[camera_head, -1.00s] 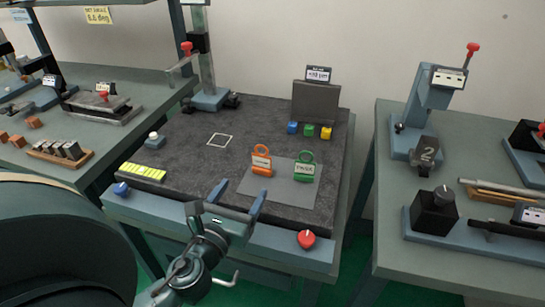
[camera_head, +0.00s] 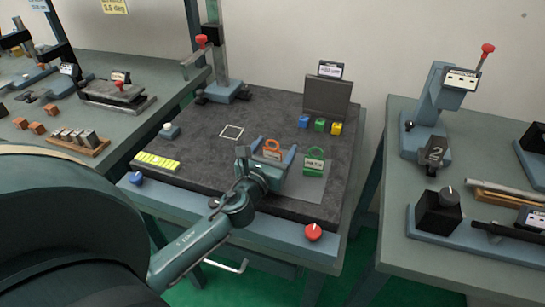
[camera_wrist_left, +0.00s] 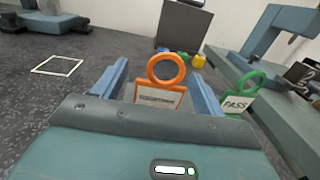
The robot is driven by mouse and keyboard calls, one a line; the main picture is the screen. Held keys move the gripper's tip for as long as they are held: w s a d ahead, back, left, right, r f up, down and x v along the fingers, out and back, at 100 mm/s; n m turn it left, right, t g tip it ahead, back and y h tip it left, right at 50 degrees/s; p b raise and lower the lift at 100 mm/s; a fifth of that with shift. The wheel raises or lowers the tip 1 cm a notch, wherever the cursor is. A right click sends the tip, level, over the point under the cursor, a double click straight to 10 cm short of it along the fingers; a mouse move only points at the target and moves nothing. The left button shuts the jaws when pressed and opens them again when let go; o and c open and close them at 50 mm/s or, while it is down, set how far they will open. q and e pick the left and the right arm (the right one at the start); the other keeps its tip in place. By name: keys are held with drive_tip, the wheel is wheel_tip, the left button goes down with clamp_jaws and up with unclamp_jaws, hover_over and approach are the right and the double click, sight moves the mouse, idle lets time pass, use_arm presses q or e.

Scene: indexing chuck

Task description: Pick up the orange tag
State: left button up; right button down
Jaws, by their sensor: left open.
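The orange tag (camera_head: 271,147) stands upright on the dark bench mat, with a ring on top and a white label whose text I cannot read. In the left wrist view the orange tag (camera_wrist_left: 163,80) shows between the two blue fingers, with its lower edge hidden behind my gripper's body. My left gripper (camera_head: 274,146) is open, its fingers on either side of the tag; I cannot tell whether either touches it. In the wrist view my left gripper (camera_wrist_left: 160,82) is the same. My right gripper is not in view.
A green tag (camera_head: 314,161) marked PASS in the wrist view (camera_wrist_left: 238,95) stands close on the right. Blue, green (camera_head: 320,125) and yellow blocks sit behind, before a dark upright plate (camera_head: 327,98). A red knob (camera_head: 313,232) is on the front edge. Mat around the white square (camera_head: 231,132) is clear.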

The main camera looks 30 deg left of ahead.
use_arm(q)
drive_tip(key=shift+w, duration=0.3)
drive_tip(key=shift+c, duration=0.3)
drive_tip(key=c, duration=1)
